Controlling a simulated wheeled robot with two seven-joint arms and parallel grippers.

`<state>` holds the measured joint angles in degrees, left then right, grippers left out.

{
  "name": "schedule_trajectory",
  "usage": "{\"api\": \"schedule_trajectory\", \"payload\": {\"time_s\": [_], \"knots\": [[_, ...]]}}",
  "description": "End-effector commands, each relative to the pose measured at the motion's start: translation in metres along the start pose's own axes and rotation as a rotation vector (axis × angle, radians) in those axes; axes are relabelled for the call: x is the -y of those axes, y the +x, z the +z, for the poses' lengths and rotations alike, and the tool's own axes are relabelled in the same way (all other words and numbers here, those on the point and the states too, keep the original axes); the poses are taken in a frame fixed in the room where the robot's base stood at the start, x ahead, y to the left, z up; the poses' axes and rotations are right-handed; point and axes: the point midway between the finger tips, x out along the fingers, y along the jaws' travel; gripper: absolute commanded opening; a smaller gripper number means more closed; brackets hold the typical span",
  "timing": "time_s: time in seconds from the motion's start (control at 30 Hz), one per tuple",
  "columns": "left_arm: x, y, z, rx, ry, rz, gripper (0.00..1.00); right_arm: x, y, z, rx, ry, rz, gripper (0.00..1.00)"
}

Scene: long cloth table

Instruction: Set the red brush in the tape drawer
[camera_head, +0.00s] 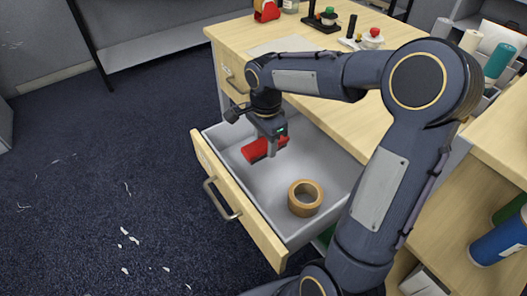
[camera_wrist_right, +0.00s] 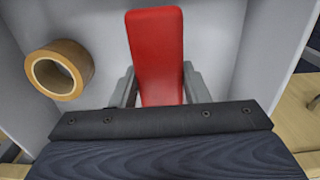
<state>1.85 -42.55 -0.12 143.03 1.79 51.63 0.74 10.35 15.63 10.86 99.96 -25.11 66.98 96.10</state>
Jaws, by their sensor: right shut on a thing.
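The red brush (camera_head: 256,150) is held by my right gripper (camera_head: 272,146), which is over the open drawer. In the right wrist view the red brush (camera_wrist_right: 157,55) sits between the two fingers (camera_wrist_right: 160,88). The drawer (camera_head: 236,204) is pulled out, with a wooden front and a light grey inside. A roll of brown tape (camera_head: 305,197) lies in the drawer, and it also shows in the right wrist view (camera_wrist_right: 58,70), apart from the brush. I cannot tell whether the brush touches the drawer floor. My left gripper is not in view.
The wooden desk (camera_head: 335,125) stands behind and right of the drawer, with a red tape dispenser (camera_head: 266,10) and stamps on top. A closed drawer (camera_head: 232,77) is beside the open one.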

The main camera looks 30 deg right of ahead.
Motion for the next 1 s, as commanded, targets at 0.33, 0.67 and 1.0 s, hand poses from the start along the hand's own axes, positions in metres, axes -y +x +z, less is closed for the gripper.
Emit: {"api": "schedule_trajectory", "payload": {"time_s": [0.33,0.67,1.0], "knots": [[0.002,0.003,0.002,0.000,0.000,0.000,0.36,0.023,0.027,-0.006,0.000,0.000,-0.002,0.17],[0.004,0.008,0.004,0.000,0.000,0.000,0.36,0.026,0.062,-0.007,0.000,0.000,-0.003,0.17],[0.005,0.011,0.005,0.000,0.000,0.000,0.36,0.026,0.065,-0.007,0.000,-0.001,-0.003,0.44]]}}
